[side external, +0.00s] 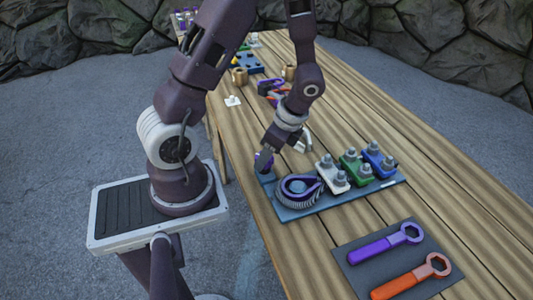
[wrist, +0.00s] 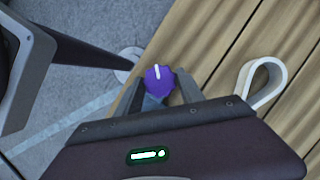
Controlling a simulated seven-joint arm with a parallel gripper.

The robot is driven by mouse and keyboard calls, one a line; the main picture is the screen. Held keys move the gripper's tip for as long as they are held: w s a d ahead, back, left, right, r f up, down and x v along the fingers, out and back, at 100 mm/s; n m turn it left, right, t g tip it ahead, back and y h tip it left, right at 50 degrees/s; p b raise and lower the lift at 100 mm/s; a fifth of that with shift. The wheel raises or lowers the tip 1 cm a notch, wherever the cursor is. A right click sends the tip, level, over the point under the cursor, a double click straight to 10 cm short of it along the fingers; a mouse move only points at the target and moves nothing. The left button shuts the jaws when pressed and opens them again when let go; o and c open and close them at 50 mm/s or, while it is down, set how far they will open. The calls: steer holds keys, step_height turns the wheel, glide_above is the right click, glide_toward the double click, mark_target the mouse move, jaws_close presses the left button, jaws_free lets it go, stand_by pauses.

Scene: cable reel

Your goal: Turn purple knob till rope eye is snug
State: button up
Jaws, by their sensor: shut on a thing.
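The purple knob (wrist: 159,78) sits between the two fingers of my gripper (wrist: 162,92) in the wrist view, its white pointer line toward the top of the picture. My gripper is shut on it. In the side view my gripper (side external: 265,158) is low at the left end of a dark blue board (side external: 325,204), and the fingers hide much of the knob. On the board beside it lies a grey ribbed reel (side external: 298,200) with a purple teardrop-shaped loop on top. A pale loop (wrist: 262,82) shows to the right in the wrist view; I cannot tell whether it is the rope eye.
White (side external: 330,177), green (side external: 354,168) and blue (side external: 379,160) blocks with grey bolts stand on the board. A purple wrench (side external: 372,249) and an orange wrench (side external: 405,283) lie on a dark mat in front. Other parts lie farther back on the wooden table (side external: 430,190).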

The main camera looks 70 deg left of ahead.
steer(key=m+t+y, duration=0.1)
steer(key=m, duration=0.3)
steer(key=shift+s+m, duration=0.1)
steer(key=shift+m, duration=0.2)
steer(key=m+t, duration=0.2)
steer(key=m, duration=0.2)
steer(key=shift+s, duration=0.1)
steer(key=shift+m, duration=0.3)
steer(key=o, duration=1.4)
steer(key=shift+c, duration=0.2)
steer(key=v, duration=0.7)
steer(key=shift+d+r, duration=0.15)
steer(key=shift+d, duration=0.05)
